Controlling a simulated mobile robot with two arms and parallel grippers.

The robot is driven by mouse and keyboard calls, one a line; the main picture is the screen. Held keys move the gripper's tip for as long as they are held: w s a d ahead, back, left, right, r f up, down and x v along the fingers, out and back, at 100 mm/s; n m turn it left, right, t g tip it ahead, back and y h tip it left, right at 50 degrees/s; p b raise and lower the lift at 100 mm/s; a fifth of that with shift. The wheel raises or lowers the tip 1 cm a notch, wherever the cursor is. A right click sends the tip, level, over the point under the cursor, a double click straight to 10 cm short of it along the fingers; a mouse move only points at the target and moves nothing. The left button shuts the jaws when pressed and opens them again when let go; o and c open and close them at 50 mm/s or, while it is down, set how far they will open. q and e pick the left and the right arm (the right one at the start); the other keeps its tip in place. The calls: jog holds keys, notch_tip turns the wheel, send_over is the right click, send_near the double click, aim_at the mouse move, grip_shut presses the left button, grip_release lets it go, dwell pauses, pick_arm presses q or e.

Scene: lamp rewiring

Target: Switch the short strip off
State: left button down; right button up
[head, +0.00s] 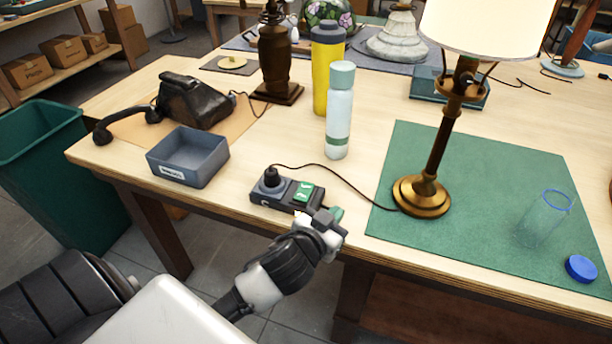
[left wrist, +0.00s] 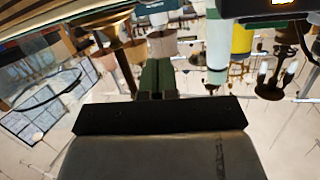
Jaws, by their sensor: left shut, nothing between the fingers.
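The short strip (head: 262,196) is a dark grey power strip near the front edge of the table. A black plug (head: 271,178) sits in its left end. A green switch (head: 304,192) is at its right part; I cannot tell its position for sure. My left gripper (head: 334,216) is shut and empty, just right of and in front of the strip's right end. I cannot tell whether it touches the strip. The left wrist view shows the shut fingers (left wrist: 156,78) with nothing between them. My right gripper is out of view.
A black cord runs from the plug to the brass lamp (head: 422,194), whose shade looks bright. A grey tray (head: 188,166) is left of the strip, with a pale bottle (head: 339,115) behind. A green mat (head: 480,170) with a clear jar (head: 546,220) lies right.

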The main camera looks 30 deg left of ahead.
pick_arm(q)
jog(key=w+d+r+m+g+h, duration=0.2)
jog(key=d+r+m+g+h, duration=0.25)
jog(key=r+m+h, duration=0.4)
jog(key=w+d+r+m+g+h, duration=0.2)
jog(key=d+r+m+g+h, duration=0.3)
jog(key=m+h, duration=0.5)
jog(key=a+n+g+y, duration=0.4)
jog(key=a+y, duration=1.1)
jog(key=a, duration=0.8)
jog(key=shift+r+g, duration=0.35)
jog(key=shift+g, duration=0.2)
jog(key=shift+w+a+n, duration=0.1)
jog(key=shift+n, duration=0.15)
